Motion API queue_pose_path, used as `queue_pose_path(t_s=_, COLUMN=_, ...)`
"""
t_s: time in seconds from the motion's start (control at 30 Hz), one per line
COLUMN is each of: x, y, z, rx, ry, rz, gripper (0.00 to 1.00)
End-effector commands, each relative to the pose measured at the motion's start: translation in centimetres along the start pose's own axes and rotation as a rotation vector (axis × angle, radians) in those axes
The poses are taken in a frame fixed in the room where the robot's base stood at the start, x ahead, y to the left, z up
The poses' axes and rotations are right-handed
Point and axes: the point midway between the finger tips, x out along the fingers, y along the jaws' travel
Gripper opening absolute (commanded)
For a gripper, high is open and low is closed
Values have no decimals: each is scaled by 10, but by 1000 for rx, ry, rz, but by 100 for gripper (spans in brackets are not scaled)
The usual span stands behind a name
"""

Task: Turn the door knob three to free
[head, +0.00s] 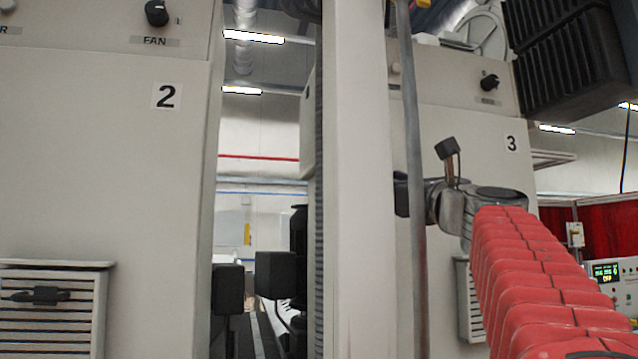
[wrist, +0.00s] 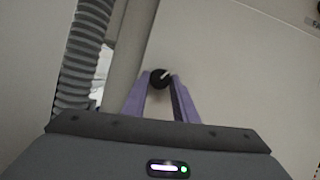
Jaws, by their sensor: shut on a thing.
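The door knob of unit three (wrist: 158,81) is a round black knob with a white pointer mark, seen in the wrist view on a pale panel. The mark slants toward the upper right. My gripper (wrist: 161,77) has its two purple fingers closed on either side of the knob. In the head view the cabinet marked 3 (head: 475,138) stands at the right, with my arm reaching to its left side. There the knob and my fingertips are hidden behind the pale post and the grey pole.
The pale post (head: 355,200) and a thin grey pole (head: 417,250) stand in front of cabinet 3. A ribbed hose (wrist: 82,55) runs close left of the knob. Cabinet 2 (head: 100,160) is at the left. A dark finned block (head: 570,50) hangs upper right.

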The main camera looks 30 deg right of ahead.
Motion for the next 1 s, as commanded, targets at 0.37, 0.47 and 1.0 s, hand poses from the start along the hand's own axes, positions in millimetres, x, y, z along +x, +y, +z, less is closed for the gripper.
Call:
queue_pose_path(t_s=0.37, x=0, y=2, z=-1, rx=198, ry=1, rz=-82, gripper=4)
queue_pose_path(t_s=0.47, x=0, y=2, z=-1, rx=222, ry=2, rz=-94, gripper=4)
queue_pose_path(t_s=1.0, x=0, y=1, z=-1, rx=238, ry=2, rz=-101, gripper=32)
